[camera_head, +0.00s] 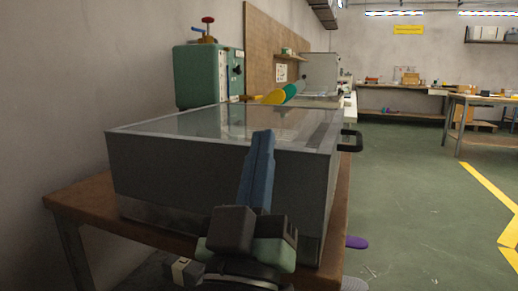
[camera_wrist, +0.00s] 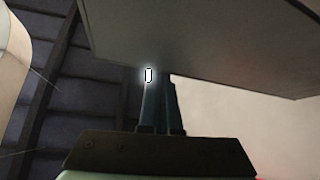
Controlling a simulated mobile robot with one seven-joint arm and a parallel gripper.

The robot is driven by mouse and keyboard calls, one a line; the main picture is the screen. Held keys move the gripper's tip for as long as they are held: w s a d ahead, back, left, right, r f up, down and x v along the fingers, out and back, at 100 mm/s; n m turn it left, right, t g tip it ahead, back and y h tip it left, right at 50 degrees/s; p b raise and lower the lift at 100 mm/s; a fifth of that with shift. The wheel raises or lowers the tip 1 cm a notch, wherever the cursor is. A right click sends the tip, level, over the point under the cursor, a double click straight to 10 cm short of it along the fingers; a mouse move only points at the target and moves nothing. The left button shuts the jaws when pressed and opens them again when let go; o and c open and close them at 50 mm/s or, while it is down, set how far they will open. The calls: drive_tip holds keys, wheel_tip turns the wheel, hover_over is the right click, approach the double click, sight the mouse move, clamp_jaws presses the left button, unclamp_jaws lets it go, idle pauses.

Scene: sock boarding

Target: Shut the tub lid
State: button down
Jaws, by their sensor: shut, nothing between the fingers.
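The tub (camera_head: 215,178) is a large grey box on a wooden table. Its top (camera_head: 225,122) looks like a flat, glassy, reflective panel with a pale rim. I cannot tell whether this lid is fully seated. A black handle (camera_head: 352,141) sticks out at the right end. My gripper (camera_head: 262,140) is in front of the tub's near side, blue fingers together and pointing up, tips around rim height. In the wrist view the shut fingers (camera_wrist: 158,82) end close to a large grey panel (camera_wrist: 200,40); contact cannot be told. Nothing is held.
The wooden table (camera_head: 85,200) carries the tub beside the left wall. A green machine (camera_head: 205,75) and yellow and green boards (camera_head: 280,95) are behind it. A purple piece (camera_head: 356,242) shows low at the table's right. Green floor (camera_head: 420,200) is open on the right.

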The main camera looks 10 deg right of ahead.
drive_tip(key=s+a+f+b, duration=0.2)
drive_tip(key=s+a+f, duration=0.1)
drive_tip(key=s+a, duration=0.3)
drive_tip(key=s+a+r+t+y+p, duration=0.1)
drive_tip(key=r+y+p, duration=0.2)
drive_tip(key=r+p, duration=1.3)
drive_tip(key=s+a+r+t+y+p, duration=0.1)
drive_tip(key=r+y+p, duration=0.2)
drive_tip(key=r+p, duration=1.4)
drive_tip(key=s+a+r+n+t+y+p, duration=0.1)
drive_tip(key=r+y+p, duration=0.3)
drive_tip(key=r+p, duration=1.3)
wheel_tip(320, 180, up, 13)
drive_tip(key=shift+f+t, duration=0.15)
drive_tip(key=shift+t, duration=0.35)
